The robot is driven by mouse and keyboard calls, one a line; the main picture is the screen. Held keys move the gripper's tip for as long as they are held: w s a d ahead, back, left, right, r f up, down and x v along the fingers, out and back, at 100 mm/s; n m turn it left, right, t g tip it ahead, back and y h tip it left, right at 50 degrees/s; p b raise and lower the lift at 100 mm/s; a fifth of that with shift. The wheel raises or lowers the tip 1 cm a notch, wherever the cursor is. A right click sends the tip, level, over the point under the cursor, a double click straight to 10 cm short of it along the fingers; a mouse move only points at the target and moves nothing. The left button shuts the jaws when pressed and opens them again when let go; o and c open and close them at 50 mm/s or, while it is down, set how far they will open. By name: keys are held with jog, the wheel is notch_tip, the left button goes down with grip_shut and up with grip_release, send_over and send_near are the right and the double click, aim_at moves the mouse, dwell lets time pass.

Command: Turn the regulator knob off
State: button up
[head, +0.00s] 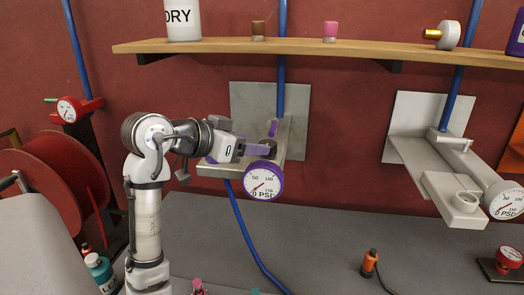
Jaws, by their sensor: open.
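The regulator stands on a grey metal bracket (212,170) fixed to a wall plate. Its round gauge (262,181) has a purple rim and a white face reading PSI, with the needle toward the lower left. A dark, knob-like part (268,143) sits just above the gauge, with purple pieces beside it. My gripper (250,150) reaches in from the left, open, right at this dark part. I cannot tell whether it touches it. The fingertips are small and partly merge with the purple pieces, so the knob's setting is unclear.
A wooden shelf (330,46) with several items runs above. A second bracket with a gauge (506,201) is at the right. A red hose reel (60,185) stands at the left. A blue hose (243,230) hangs below the regulator.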

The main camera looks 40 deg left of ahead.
jog(key=b+v, duration=0.1)
jog(key=v, duration=0.6)
jog(key=shift+s+r, duration=0.15)
dwell(0.3)
